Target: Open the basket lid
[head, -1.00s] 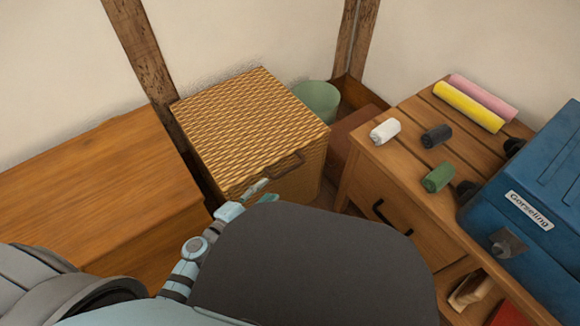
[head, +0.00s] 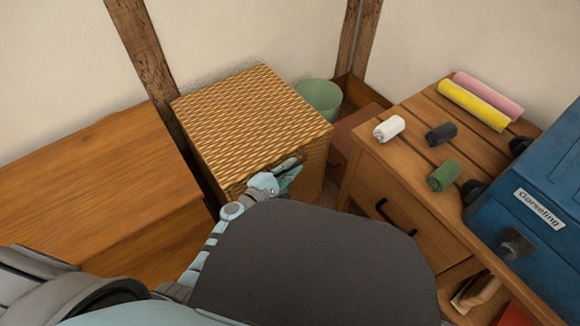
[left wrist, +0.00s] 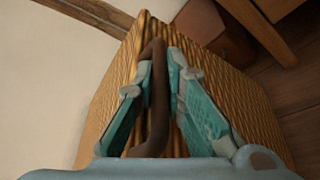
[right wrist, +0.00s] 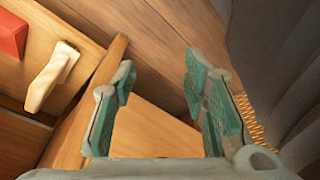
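The woven wicker basket (head: 250,120) stands in the corner with its flat lid down. A brown handle (head: 292,160) is on its front face near the top edge. My left gripper (head: 285,178) is at this handle. In the left wrist view, the handle (left wrist: 157,110) runs between the two teal fingers of the left gripper (left wrist: 162,58). The fingers are partly closed, and a narrow gap shows between the handle and the right finger. My right gripper (right wrist: 158,68) is open and empty, and is hidden in the head view.
A wooden chest (head: 100,190) stands left of the basket. A green bin (head: 320,98) is behind it at the right. A wooden nightstand (head: 405,185) at the right bears several rolls and a blue case (head: 545,200). Wall posts are behind.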

